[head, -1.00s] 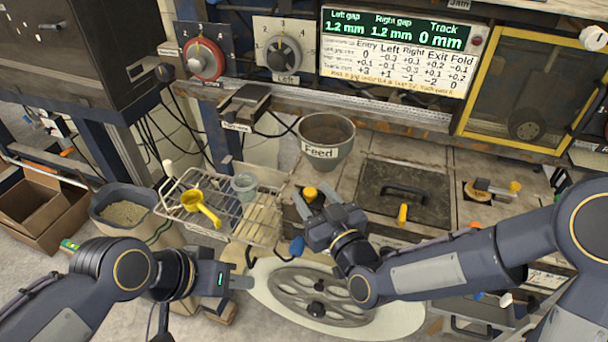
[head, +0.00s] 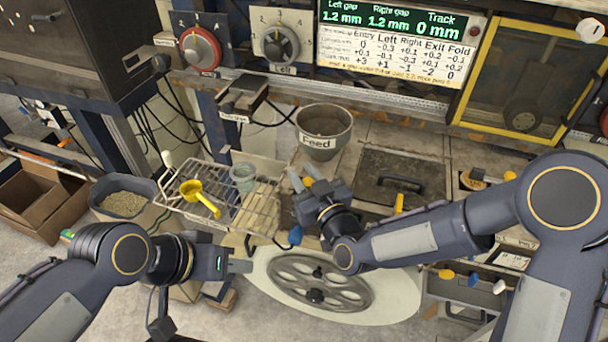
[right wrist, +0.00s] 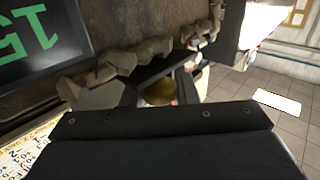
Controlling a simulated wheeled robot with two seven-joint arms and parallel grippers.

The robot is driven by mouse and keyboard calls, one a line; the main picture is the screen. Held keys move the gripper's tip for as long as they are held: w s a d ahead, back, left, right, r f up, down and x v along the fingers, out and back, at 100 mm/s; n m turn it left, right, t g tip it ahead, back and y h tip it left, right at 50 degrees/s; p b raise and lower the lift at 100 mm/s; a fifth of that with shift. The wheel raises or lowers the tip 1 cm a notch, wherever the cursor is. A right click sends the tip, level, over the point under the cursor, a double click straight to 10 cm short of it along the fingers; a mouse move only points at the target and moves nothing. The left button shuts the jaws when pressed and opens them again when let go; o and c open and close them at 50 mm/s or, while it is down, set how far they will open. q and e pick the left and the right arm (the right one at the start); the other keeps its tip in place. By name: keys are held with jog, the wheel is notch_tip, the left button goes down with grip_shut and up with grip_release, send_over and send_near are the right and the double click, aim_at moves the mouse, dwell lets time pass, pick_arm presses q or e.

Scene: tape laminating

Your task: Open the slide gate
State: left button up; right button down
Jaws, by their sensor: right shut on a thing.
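A yellow knob (head: 308,181), which looks like the slide gate's handle, is just below the grey hopper labelled Feed (head: 319,142). My right gripper (head: 306,184) is at the knob with its fingers around it. In the right wrist view the knob shows as a dark yellow round shape (right wrist: 158,93) between the fingers, largely covered by my gripper. The gate plate itself is hidden, so I cannot tell how far it is open. My left gripper (head: 238,266) is in the air low on the left, away from the hopper; its finger gap is not clear.
A wire rack (head: 255,208) with a yellow scoop (head: 200,198) and a clear cup (head: 243,176) is left of my right gripper. A dark plate with a handle (head: 400,182) is to its right. A large grey spoked wheel (head: 318,284) is below.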

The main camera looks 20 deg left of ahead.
jog(key=s+b, duration=0.2)
jog(key=s, duration=0.2)
jog(key=shift+s+a, duration=0.1)
jog(key=shift+s, duration=0.15)
jog(key=c, duration=1.1)
grip_release()
jog(key=shift+c, duration=0.2)
jog(key=b+v, duration=0.3)
jog(key=v, duration=0.5)
